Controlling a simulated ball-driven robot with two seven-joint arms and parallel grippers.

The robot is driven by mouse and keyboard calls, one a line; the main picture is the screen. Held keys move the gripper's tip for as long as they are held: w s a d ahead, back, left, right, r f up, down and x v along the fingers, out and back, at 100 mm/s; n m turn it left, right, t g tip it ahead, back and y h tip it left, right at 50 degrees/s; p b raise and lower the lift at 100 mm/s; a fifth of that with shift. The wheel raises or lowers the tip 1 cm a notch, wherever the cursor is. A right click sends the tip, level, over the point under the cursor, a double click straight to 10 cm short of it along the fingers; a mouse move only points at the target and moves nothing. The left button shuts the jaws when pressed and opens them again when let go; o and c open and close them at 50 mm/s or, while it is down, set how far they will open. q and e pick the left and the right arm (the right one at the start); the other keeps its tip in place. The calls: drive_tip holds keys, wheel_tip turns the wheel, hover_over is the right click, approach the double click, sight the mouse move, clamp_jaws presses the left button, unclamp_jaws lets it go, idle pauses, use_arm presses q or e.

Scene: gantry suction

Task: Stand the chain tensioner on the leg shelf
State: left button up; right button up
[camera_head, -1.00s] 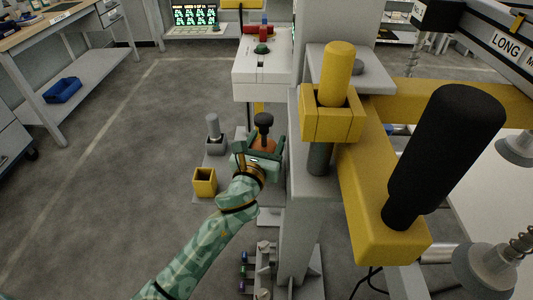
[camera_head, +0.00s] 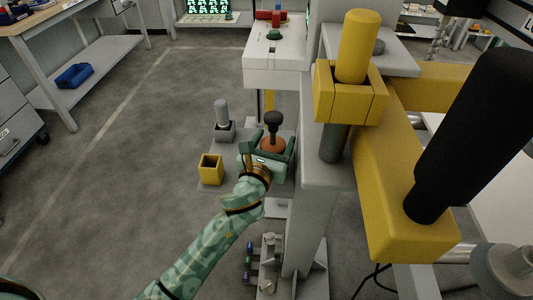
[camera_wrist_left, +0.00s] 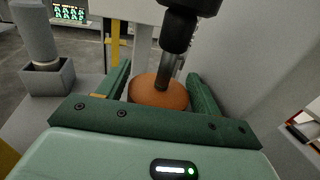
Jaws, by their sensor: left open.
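A piece with a round orange base (camera_head: 272,144) and a dark knob on a metal stem (camera_head: 273,122) stands upright over the low grey shelf (camera_head: 207,185) beside the grey leg. It may be the chain tensioner; I cannot be sure. My left gripper (camera_head: 266,157) is at this piece, open, with its two green fingers on either side of the orange base. In the left wrist view the orange base (camera_wrist_left: 158,94) sits between the spread fingers (camera_wrist_left: 160,100), and the knob's stem leans across the picture. Its underside is hidden. My right gripper is out of view.
On the shelf stand a grey socket with a grey cylinder (camera_head: 222,113) and an open yellow box (camera_head: 211,168). The grey leg (camera_head: 312,190) rises close on the right. A yellow bracket (camera_head: 385,190) with a black handle overhangs there. Floor to the left is clear.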

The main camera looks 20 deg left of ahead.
use_arm(q)
drive_tip(key=s+p, duration=0.1)
drive_tip(key=s, duration=1)
drive_tip(key=shift+d, duration=0.1)
